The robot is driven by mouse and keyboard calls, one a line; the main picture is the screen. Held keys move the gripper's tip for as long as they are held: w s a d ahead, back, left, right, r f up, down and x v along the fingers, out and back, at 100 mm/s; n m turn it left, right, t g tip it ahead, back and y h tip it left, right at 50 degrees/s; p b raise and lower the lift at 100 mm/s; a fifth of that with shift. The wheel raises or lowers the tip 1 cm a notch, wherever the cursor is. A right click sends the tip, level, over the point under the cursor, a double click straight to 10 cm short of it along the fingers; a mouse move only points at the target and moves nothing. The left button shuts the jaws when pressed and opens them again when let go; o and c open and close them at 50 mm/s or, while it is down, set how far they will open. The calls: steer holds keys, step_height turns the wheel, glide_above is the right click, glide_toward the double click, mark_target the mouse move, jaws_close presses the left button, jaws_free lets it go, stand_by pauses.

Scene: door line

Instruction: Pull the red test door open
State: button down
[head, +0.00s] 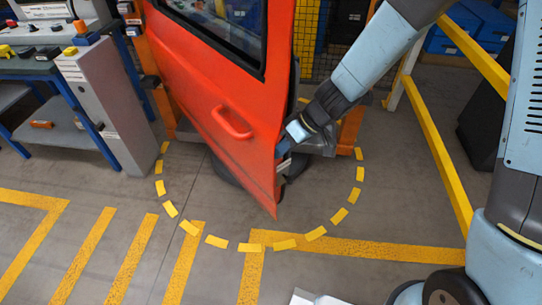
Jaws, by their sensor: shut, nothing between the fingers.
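The red test door (215,80) hangs between orange posts in the upper middle of the head view. It stands ajar, with its right edge swung out toward me, clear of the right post. Its red pull handle (232,122) is on the front face, and nothing holds it. My gripper (284,158) is at the door's right edge, below and right of the handle. It is shut and empty. The fingertips are small and partly hidden at the edge, so I cannot tell whether they touch the door.
A yellow dashed arc (248,247) marks the floor around the door, and the floor in front is clear. A yellow railing (438,155) stands at right. A grey cabinet (105,105) and a blue workbench (40,70) with tools stand at left. Blue crates (455,35) are behind.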

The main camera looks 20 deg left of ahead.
step_height(320, 180, up, 4)
steer(key=d+f, duration=0.1)
steer(key=d, duration=0.2)
steer(key=w+d+f, duration=0.3)
steer(key=w, duration=0.7)
steer(key=w+d+f, duration=0.3)
steer(key=w+f, duration=0.1)
steer(key=w, duration=0.5)
steer(key=s+a+f, duration=0.5)
steer(key=a+f, duration=0.2)
steer(key=shift+a+f+m+t, duration=0.25)
steer(key=shift+f+m+t, duration=0.05)
steer(key=shift+m, duration=0.1)
steer(key=shift+s, duration=0.1)
